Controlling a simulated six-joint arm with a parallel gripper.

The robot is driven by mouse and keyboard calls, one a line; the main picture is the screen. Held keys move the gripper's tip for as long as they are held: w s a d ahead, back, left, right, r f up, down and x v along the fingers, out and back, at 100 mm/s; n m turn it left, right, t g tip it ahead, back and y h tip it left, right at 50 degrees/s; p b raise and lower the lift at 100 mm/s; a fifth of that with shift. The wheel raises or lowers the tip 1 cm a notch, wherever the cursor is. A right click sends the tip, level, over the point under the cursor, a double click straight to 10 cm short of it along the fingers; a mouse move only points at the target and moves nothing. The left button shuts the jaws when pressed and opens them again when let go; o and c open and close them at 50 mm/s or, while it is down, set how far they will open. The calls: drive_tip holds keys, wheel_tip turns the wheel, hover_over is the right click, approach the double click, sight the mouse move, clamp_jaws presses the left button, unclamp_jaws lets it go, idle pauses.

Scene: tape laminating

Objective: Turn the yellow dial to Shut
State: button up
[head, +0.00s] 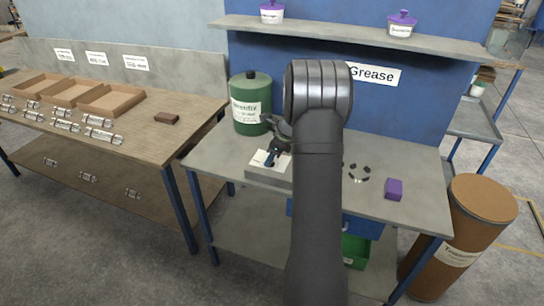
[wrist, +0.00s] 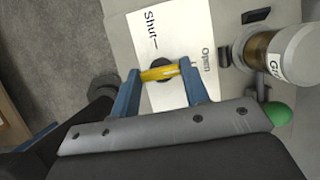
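The yellow dial (wrist: 160,73) is a bar-shaped knob on a white label plate (wrist: 170,25), seen in the wrist view. "Shut" is printed at the plate's upper left, "Open" at its right edge. The bar lies nearly crosswise, its right end towards the "Open" side. My gripper (wrist: 161,80) has its blue fingers apart, one at each end of the bar. I cannot tell whether they touch it. In the head view my gripper (head: 272,158) is low over the white plate (head: 258,163), and the dial is hidden there.
A green canister (head: 250,115) stands behind the plate on the grey table (head: 225,150). A clamp-like round part (head: 359,173) and a purple block (head: 394,189) lie to the right. In the wrist view, an amber jar (wrist: 262,50) and a green knob (wrist: 279,113) are close on the right.

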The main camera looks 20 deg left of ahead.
drive_tip(key=shift+n, duration=0.4)
drive_tip(key=n+g, duration=0.1)
drive_tip(key=n, duration=0.2)
drive_tip(key=shift+w+n+g, duration=0.15)
drive_tip(key=shift+n+g, duration=0.25)
drive_tip(key=n+g+h, duration=0.1)
drive_tip(key=n, duration=0.3)
drive_tip(key=shift+w+a, duration=0.1)
drive_tip(key=n, duration=0.2)
drive_tip(key=n+g+h, duration=0.1)
drive_tip(key=n, duration=0.2)
drive_tip(key=shift+a+h, duration=0.1)
drive_tip(key=shift+h, duration=0.2)
drive_tip(key=n, duration=0.2)
drive_tip(key=n+h, duration=0.1)
drive_tip(key=n, duration=0.1)
drive_tip(key=shift+a+g+h, duration=0.1)
drive_tip(key=shift+g+h, duration=0.2)
drive_tip(key=shift+w, duration=0.1)
drive_tip(key=o, duration=1)
